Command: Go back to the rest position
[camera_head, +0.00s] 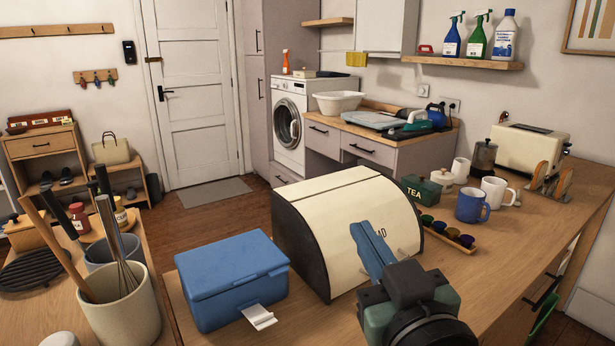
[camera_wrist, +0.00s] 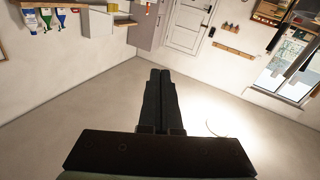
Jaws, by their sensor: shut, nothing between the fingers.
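My gripper (camera_head: 362,232) is in front of the bread box in the head view, its blue fingers pointing up and to the left. It is shut and empty. In the wrist view, the two dark fingers (camera_wrist: 160,76) lie side by side with nothing between them. The cream bread box (camera_head: 330,225) stands on the wooden counter behind my gripper, its lid closed. My gripper covers part of its front. I cannot tell whether the gripper touches it, but it seems apart.
A blue box (camera_head: 232,280) with a white tag stands left of the bread box. A tea tin (camera_head: 421,192), mugs, a tray of small dark cups (camera_head: 450,236) and a toaster (camera_head: 525,148) stand to the right. A utensil crock (camera_head: 122,305) is front left. Bare counter (camera_head: 510,265) lies right.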

